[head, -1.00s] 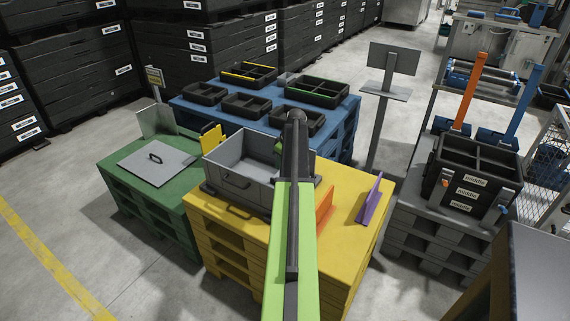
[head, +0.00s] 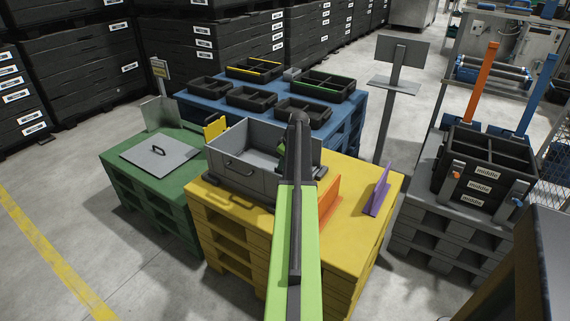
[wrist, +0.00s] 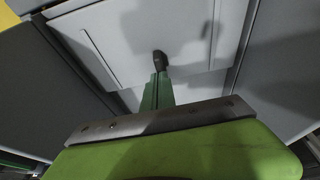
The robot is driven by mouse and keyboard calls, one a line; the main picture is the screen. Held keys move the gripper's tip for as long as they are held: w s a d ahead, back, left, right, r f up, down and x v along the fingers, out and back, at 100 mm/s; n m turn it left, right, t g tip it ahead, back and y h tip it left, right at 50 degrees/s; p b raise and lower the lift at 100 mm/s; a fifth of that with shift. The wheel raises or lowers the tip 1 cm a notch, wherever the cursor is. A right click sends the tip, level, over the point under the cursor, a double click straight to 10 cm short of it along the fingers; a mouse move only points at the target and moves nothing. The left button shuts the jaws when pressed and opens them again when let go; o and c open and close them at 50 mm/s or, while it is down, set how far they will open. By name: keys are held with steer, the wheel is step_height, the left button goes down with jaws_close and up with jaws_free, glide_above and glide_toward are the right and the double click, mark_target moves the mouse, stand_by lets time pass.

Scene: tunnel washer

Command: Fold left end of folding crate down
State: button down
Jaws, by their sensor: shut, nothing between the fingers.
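The grey folding crate (head: 238,172) stands with its walls up on the yellow pallet stack (head: 345,225). Its left end (head: 227,137) is upright beside a yellow bracket. My arm crosses in front and hides part of the crate's right side. My gripper (head: 281,152) shows partly beside the arm, inside the crate's opening. In the wrist view my gripper (wrist: 160,62) is shut and empty, its dark tip over a grey crate panel (wrist: 120,35). I cannot tell whether the tip touches that panel.
The yellow bracket (head: 215,128) is left of the crate. An orange bracket (head: 329,200) and a purple one (head: 378,192) stand on the right. A grey lid (head: 160,152) lies on the green pallet (head: 120,168). Black trays (head: 252,98) sit on the blue pallet behind.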

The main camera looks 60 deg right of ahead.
steer(key=shift+a+f, duration=0.25)
steer(key=shift+r, duration=0.1)
steer(key=shift+w+r+p, duration=0.1)
steer(key=shift+r+p, duration=0.4)
steer(key=shift+p, duration=0.25)
steer(key=w+p+v, duration=0.1)
steer(key=p+v, duration=1.2)
steer(key=shift+w+d+r, duration=0.15)
steer(key=shift+d+r, duration=0.15)
steer(key=shift+d, duration=0.05)
